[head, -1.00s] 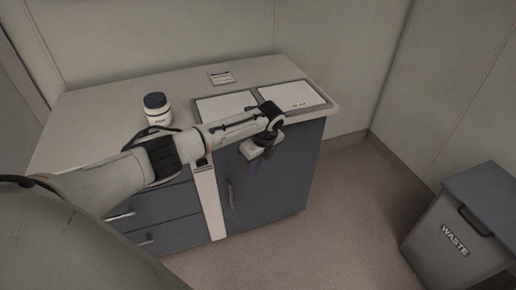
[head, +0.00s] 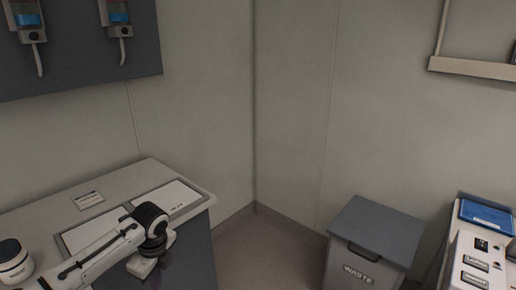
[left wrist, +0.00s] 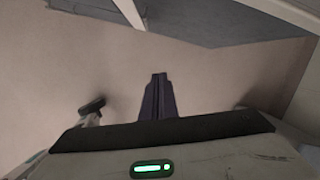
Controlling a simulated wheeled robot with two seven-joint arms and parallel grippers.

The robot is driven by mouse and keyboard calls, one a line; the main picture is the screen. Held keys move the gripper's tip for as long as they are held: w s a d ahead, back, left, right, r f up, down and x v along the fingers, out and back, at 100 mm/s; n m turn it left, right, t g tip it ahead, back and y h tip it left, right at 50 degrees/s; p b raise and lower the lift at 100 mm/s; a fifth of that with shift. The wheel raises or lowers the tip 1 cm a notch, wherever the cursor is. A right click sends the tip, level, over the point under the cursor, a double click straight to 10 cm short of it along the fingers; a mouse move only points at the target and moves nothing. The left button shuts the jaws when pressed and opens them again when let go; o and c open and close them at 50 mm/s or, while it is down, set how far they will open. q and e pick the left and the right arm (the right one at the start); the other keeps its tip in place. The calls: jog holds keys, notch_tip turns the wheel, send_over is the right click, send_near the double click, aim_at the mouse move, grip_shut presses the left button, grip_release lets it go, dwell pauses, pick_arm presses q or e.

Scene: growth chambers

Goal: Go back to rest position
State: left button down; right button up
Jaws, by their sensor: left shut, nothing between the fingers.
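My left arm reaches over the worktop in the head view, with its wrist and gripper (head: 150,280) at the lower left, by the front edge of the worktop. The fingertips are hard to see there. In the left wrist view the two dark fingers of the left gripper (left wrist: 158,78) lie together, shut and empty, above plain floor. My right gripper shows in neither view.
The cabinet worktop (head: 45,215) bears a dark-lidded jar (head: 14,265), a small label plate (head: 88,200) and a tray with two white panels (head: 165,198). A waste bin (head: 365,262) stands right; a blue-topped unit (head: 487,215) is far right. Floor (head: 265,250) between is clear.

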pick_arm(q)
jog(key=s+d+f+n+t+h, duration=0.1)
jog(key=s+d+f+n+h, duration=0.2)
jog(key=s+d+f, duration=0.4)
jog(key=s+d+f+n+t+h, duration=0.2)
jog(key=s+d+f+n, duration=0.25)
jog(key=d+f, duration=0.4)
jog(key=s+a+r+n+t, duration=0.1)
jog(key=s+n+t, duration=0.3)
jog(key=s+n, duration=0.7)
jog(key=s, duration=0.4)
jog(key=shift+s+r, duration=0.15)
jog(key=shift+r, duration=0.2)
